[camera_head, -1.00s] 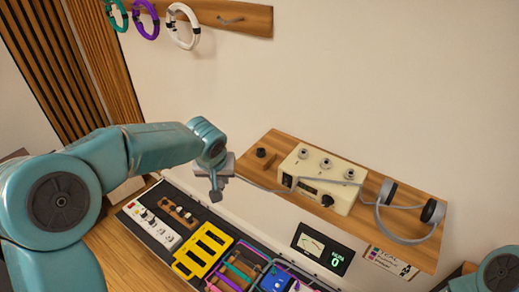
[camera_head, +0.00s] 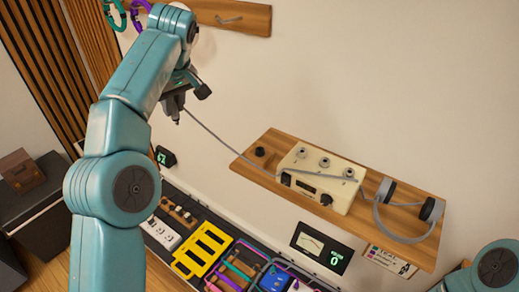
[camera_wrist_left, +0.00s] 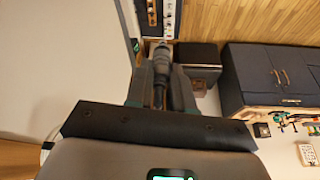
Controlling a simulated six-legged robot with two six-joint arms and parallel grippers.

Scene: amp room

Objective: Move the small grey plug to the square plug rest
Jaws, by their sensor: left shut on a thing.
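My left gripper (camera_head: 177,114) is raised left of the shelf, in front of the wall. It is shut on the small grey plug, which shows in the left wrist view (camera_wrist_left: 160,68) between the two fingers. A grey cable (camera_head: 215,136) runs from the gripper down to the shelf, across the cream box and toward the headphones. A small dark block with a round top, which looks like the square plug rest (camera_head: 260,153), sits at the shelf's left end, below and right of the gripper. Of my right arm, only a joint shows at the lower right; its gripper is out of view.
The wooden shelf (camera_head: 247,167) bears a cream box with sockets (camera_head: 318,180) and grey headphones (camera_head: 404,203). Below it are a yellow rack (camera_head: 200,250), a white power strip (camera_head: 160,233) and a dark display (camera_head: 321,248). Coloured rings hang from a rail at top left.

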